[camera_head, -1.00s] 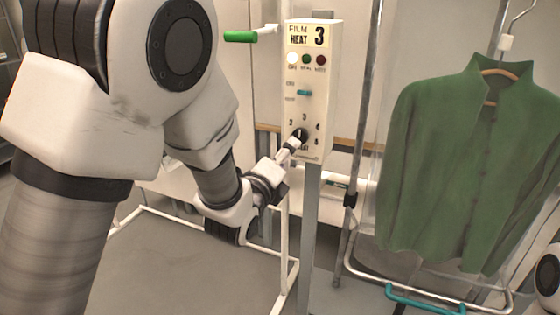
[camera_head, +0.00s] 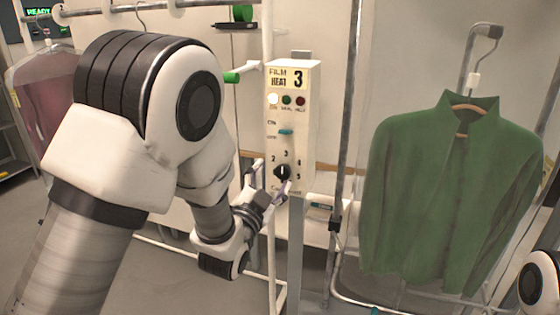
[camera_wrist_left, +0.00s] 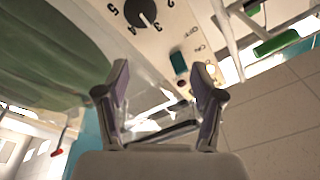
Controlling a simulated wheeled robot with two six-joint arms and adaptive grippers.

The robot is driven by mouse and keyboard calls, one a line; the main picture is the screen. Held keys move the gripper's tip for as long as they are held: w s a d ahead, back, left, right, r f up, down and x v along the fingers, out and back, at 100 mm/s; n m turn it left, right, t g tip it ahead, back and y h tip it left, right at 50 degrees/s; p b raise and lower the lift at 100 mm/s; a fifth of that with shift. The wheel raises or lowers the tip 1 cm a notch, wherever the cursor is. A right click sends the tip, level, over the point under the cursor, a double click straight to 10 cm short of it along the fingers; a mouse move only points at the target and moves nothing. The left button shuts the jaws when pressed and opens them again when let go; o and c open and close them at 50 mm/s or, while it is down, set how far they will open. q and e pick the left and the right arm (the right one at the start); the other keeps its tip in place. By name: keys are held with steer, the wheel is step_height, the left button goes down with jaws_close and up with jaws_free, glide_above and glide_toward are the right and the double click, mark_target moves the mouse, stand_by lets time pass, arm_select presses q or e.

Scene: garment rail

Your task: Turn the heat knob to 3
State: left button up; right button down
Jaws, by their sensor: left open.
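The control box (camera_head: 292,130) stands upright on a post, its top sign reading FILM HEAT 3. The black heat knob (camera_head: 282,172) is low on its face, with printed numbers around it; its exact pointing is too small to tell. The knob also shows at the top of the left wrist view (camera_wrist_left: 140,12), near the numbers 4 and 5. My left gripper (camera_head: 278,191) is just below the knob. In the left wrist view its two fingers (camera_wrist_left: 160,82) are spread with nothing held between them, apart from the knob. My right gripper is not in view.
A green shirt (camera_head: 450,190) hangs on a hanger to the right of the box. A green-ended handle (camera_head: 231,77) juts out left of the box top. A pink garment (camera_head: 40,100) hangs at the far left. White rails run below my left arm.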

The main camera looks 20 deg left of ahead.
mark_target(282, 174)
arm_select(q)
steer(key=shift+n+g, duration=0.5)
steer(key=shift+g, duration=0.3)
steer(key=w+f+p, duration=0.1)
steer(key=w+p, duration=0.1)
steer(key=w+f+p, duration=0.1)
steer(key=w+p, duration=0.1)
steer(key=w, duration=0.1)
steer(key=w+f+p, duration=0.1)
steer(key=w, duration=0.2)
steer(key=shift+w+a+f+p, duration=0.1)
steer(key=shift+w+f+p, duration=0.05)
steer(key=shift+f+p, duration=0.25)
steer(key=c, duration=1.1)
steer(key=shift+f+b, duration=0.1)
steer(key=shift+b, duration=0.35)
steer(key=shift+n+b, duration=0.3)
steer(key=o, duration=1.1)
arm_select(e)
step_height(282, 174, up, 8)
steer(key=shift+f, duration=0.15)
